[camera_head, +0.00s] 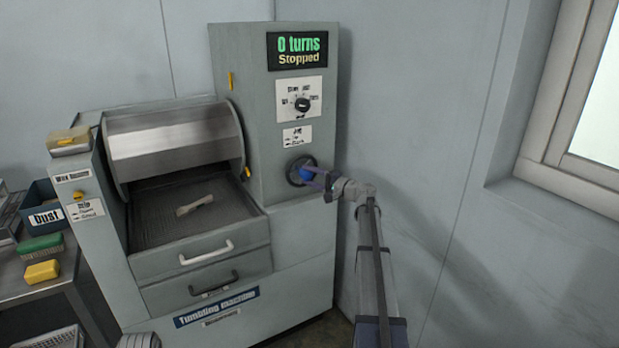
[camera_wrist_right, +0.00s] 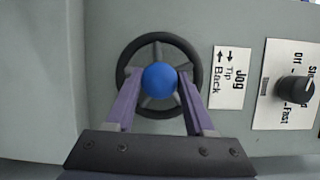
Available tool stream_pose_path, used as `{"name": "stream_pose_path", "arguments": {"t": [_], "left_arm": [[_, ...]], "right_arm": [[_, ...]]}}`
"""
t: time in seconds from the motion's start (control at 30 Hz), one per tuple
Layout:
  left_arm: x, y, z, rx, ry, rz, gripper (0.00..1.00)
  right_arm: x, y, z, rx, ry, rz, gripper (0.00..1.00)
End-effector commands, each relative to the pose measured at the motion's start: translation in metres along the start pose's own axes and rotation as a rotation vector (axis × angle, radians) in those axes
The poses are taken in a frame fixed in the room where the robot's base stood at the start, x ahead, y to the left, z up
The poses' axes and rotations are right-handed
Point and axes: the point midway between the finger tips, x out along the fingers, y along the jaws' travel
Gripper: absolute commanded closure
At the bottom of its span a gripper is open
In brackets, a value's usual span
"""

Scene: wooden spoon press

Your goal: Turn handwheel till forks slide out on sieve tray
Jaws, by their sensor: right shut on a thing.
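The black handwheel (camera_wrist_right: 157,76) with a blue knob (camera_wrist_right: 160,78) at its middle sits on the front of the grey tumbling machine (camera_head: 285,225). My right gripper (camera_head: 322,180) reaches it from the right; its purple fingers are shut on the blue knob. In the head view the gripper hides part of the wheel. The ribbed sieve tray (camera_head: 160,226) lies below the raised, curved metal drum cover (camera_head: 172,140). One pale wooden utensil (camera_head: 195,205) lies on the tray; I cannot tell whether it is a fork. My left gripper does not show.
The display (camera_head: 297,50) reads "0 turns Stopped". A black dial (camera_head: 302,104) sits above a small jog label. Two drawers with handles (camera_head: 207,252) are below the tray. A side table at left holds a dust bin (camera_head: 45,205), green brush (camera_head: 41,246) and yellow block (camera_head: 42,271).

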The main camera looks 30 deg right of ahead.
Motion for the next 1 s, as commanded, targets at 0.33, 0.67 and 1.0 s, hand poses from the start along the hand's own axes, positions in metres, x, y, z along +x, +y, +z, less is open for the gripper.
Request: {"name": "stream_pose_path", "arguments": {"t": [0.33,0.67,1.0], "left_arm": [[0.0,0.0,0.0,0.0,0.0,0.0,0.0],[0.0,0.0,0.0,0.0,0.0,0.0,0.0],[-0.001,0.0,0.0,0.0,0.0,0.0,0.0]], "right_arm": [[0.0,0.0,0.0,-0.001,0.001,0.001,0.21],[-0.001,0.0,0.0,-0.001,0.001,0.001,0.16],[-0.035,0.0,0.001,-0.001,0.003,0.001,0.16]]}}
